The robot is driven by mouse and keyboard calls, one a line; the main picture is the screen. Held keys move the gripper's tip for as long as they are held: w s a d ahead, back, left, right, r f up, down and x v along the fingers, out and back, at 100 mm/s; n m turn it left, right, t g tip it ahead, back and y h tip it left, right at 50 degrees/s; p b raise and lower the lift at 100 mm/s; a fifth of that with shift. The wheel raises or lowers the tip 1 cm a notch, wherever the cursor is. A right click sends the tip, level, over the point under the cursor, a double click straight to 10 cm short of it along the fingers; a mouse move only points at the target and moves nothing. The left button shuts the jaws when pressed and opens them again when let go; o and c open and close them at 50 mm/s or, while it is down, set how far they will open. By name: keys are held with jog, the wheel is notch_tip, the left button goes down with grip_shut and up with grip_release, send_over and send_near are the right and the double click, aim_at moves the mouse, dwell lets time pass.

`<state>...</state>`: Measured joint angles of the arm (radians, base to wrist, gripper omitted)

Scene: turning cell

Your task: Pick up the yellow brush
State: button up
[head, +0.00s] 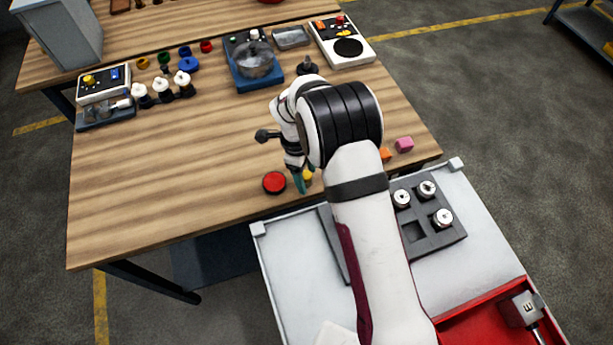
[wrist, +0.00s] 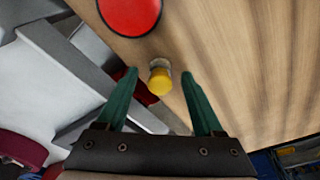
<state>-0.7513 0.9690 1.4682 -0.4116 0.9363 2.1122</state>
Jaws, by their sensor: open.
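The yellow brush (wrist: 160,82) shows in the wrist view as a small yellow piece with a pale end on the wooden table near its edge. It appears between the two green fingertips of my gripper (wrist: 158,73), with a gap on each side. I cannot tell how far below the tips it lies. In the head view a bit of the yellow brush (head: 308,175) shows beside the green fingers of my gripper (head: 300,182); my arm and gripper hide part of it. My gripper is open and empty.
A red round piece (head: 274,182) lies just left of my gripper. Orange (head: 385,154) and pink (head: 403,144) blocks lie to the right. A grey-white cart top with a dark tray (head: 458,234) stands at the table's front edge.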

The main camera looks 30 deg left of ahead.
aim_at(311, 175)
grip_shut()
dwell(0.3)
jog(key=shift+r, duration=0.4)
jog(key=r, duration=0.2)
jog(key=d+r, duration=0.1)
jog(key=r, duration=0.1)
jog(key=shift+w, duration=0.1)
jog(key=w+d+r, duration=0.1)
jog(key=d+r, duration=0.5)
jog(key=d, duration=0.4)
jog(key=shift+w+d, duration=0.25)
jog(key=shift+w, duration=0.05)
jog(key=shift+r, duration=0.1)
